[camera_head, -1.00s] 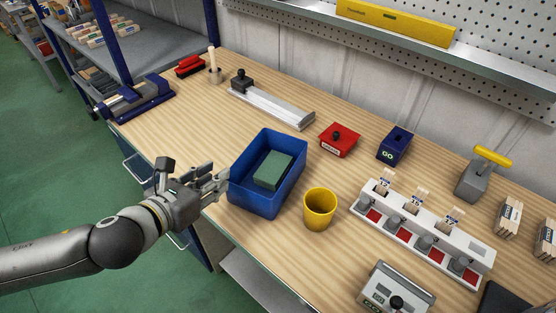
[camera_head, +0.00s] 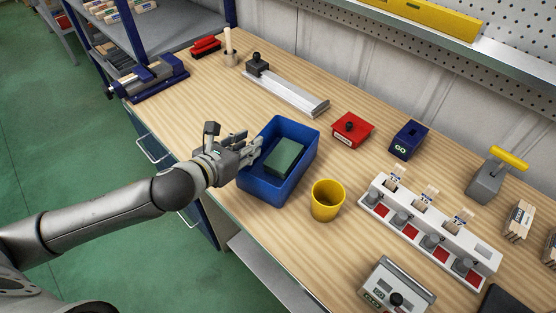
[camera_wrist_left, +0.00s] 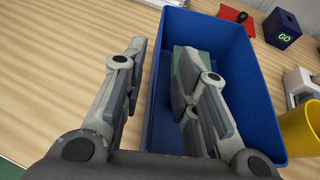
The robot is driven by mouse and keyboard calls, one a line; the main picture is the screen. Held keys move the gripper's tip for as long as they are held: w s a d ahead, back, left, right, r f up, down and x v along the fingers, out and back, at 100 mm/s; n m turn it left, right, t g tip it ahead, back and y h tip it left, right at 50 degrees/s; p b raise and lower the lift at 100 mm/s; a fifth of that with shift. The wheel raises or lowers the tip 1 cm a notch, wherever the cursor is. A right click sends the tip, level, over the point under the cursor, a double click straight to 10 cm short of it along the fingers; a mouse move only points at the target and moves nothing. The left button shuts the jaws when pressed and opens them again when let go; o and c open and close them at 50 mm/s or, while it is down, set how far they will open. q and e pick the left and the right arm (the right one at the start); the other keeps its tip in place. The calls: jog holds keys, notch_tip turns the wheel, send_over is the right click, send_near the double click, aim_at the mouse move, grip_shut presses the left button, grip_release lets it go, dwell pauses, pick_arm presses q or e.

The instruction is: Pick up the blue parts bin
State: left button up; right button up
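The blue parts bin (camera_head: 262,188) stands upright on the wooden bench near its front edge, with a green block (camera_head: 287,157) inside. My left gripper (camera_head: 256,150) reaches in from the left at the bin's near left wall. In the left wrist view the gripper (camera_wrist_left: 161,48) is open. One finger is outside the bin (camera_wrist_left: 232,42) and the other is over its inside, with the rim between them. A gap shows between the fingers and the wall. The inner finger partly hides the green block (camera_wrist_left: 188,65). My right gripper is not in view.
A yellow cup (camera_head: 326,203) stands close to the bin's right side. A red box (camera_head: 352,130), a blue GO box (camera_head: 408,140) and a white rack (camera_head: 430,235) are farther right. A metal rail (camera_head: 290,90) lies behind the bin. Bare bench lies left of the bin.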

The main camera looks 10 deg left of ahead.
pick_arm(q)
jog(key=x, duration=0.3)
jog(key=shift+w, duration=0.25)
grip_shut()
